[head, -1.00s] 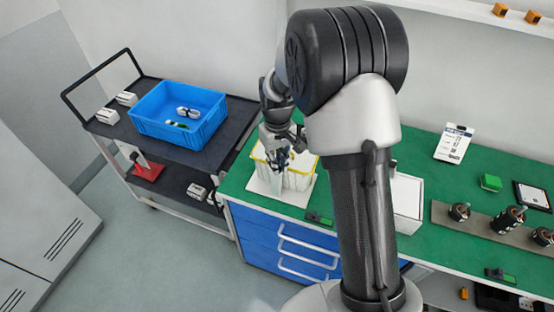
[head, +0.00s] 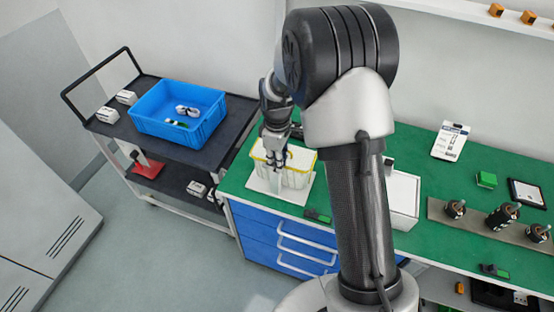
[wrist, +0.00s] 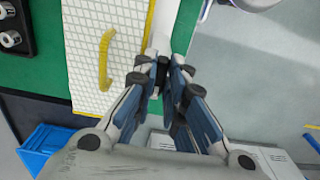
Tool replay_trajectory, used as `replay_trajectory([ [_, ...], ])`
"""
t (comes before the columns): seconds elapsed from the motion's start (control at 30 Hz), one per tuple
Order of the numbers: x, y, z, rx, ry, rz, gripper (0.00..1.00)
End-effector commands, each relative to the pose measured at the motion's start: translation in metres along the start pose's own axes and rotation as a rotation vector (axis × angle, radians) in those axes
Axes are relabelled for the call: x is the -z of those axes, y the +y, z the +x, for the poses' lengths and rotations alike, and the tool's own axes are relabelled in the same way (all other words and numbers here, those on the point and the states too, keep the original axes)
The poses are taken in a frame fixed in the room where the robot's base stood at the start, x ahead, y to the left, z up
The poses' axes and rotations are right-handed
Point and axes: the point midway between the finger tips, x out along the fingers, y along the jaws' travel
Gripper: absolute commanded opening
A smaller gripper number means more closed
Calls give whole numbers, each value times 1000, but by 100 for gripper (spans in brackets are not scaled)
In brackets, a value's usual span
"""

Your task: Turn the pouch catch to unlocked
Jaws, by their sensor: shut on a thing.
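The pouch (head: 298,180) is a pale box-like piece with a yellow rim, standing on a white board (head: 262,186) at the left end of the green bench. In the wrist view a white gridded face (wrist: 88,82) with a yellow handle (wrist: 104,58) and a yellow edge lies beside my fingers. My gripper (head: 272,162) is at the pouch's left front side. In the wrist view my gripper (wrist: 164,78) has its fingertips closed together on something small. The catch is not clear to see; the fingertips hide what they hold, and its turn cannot be read.
A blue bin (head: 160,130) stands on the dark cart to the left. A white open box (head: 404,190) stands behind my arm on the green bench (head: 400,251). A green block (head: 486,180) and a strip with several dark knobs (head: 475,222) are at the right.

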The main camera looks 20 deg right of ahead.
Motion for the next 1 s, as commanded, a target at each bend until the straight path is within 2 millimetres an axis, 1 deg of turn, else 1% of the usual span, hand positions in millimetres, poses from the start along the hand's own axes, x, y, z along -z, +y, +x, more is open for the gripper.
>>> replay_trajectory([
  [0.53,0,1,0,-2,1,-27,0],
  [0.57,0,1,0,-2,1,-27,12],
  [0.6,0,1,0,-2,1,-27,15],
  [0.87,0,0,0,-1,1,-26,32],
  [1.0,0,0,0,0,0,-25,32],
])
